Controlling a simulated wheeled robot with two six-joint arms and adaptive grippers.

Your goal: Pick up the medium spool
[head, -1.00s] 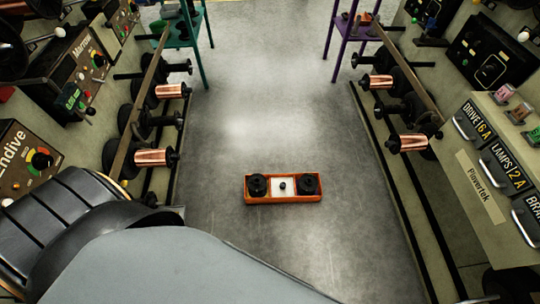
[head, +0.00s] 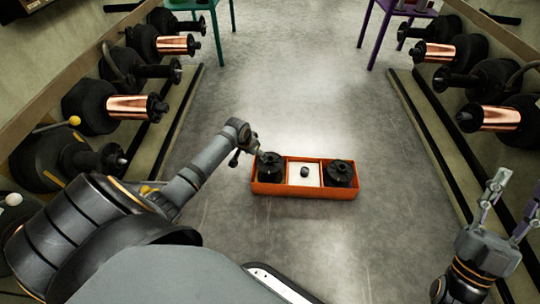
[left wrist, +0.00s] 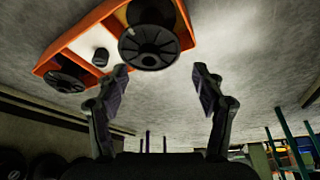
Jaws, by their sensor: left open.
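An orange tray (head: 304,191) on the floor holds two larger black spools and a small dark piece (head: 304,172) on a white middle pad. One black spool (head: 271,166) is in the left compartment, the other (head: 341,173) in the right; I cannot tell for sure which is the medium one. My left gripper (head: 254,156) is at the tray's left end, close to the left spool. In the left wrist view its fingers (left wrist: 160,70) are apart and empty, with the nearer spool (left wrist: 150,46) just beyond them. My right gripper (head: 508,205) is at the lower right, fingers spread, away from the tray.
Racks with black reels and copper spools (head: 132,107) line the left side; similar copper spools (head: 496,118) line the right. A teal stand (head: 222,42) and a purple stand (head: 378,40) are at the far end. The grey floor (head: 300,100) between them is clear.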

